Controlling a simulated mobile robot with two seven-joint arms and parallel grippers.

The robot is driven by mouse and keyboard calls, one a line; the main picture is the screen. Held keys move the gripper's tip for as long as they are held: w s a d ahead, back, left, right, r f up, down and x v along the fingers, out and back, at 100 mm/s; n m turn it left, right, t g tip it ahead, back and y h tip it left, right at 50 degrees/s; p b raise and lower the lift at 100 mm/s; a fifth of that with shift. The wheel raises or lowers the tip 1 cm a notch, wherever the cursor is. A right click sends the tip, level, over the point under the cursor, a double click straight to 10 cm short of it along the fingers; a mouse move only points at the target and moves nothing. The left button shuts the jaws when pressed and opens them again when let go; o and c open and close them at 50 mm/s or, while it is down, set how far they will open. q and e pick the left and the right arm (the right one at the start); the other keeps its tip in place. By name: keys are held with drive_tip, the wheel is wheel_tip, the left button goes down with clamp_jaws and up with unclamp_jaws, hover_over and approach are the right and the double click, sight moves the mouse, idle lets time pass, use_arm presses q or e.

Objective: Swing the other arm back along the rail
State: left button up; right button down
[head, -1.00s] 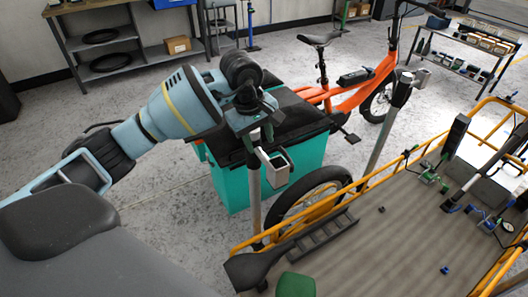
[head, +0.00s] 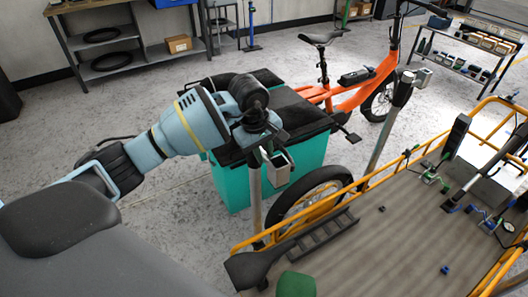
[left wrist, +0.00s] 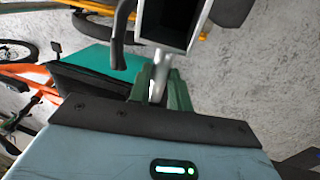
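Two upright grey arms stand along the yellow rail (head: 397,166) of the cargo bed. The near arm (head: 254,200) carries a grey square socket (head: 279,166) near its top. The far arm (head: 385,130) has a black cap and a similar grey socket (head: 421,78). My left gripper (head: 258,140) is at the top of the near arm. In the left wrist view its green fingers (left wrist: 160,92) lie close on either side of the grey post (left wrist: 160,70), apparently shut on it, with the socket (left wrist: 172,22) just beyond. My right gripper is not in view.
A teal box (head: 228,185) stands close behind the near arm, beside an orange bike (head: 362,95). The cargo bed (head: 400,235) holds loose tools at its right. A shelf unit (head: 125,45) stands back left. Grey floor is clear at left.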

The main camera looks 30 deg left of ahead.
use_arm(q)
clamp_jaws()
use_arm(e)
drive_tip(key=shift+s+f, duration=0.1)
drive_tip(key=shift+s, duration=0.15)
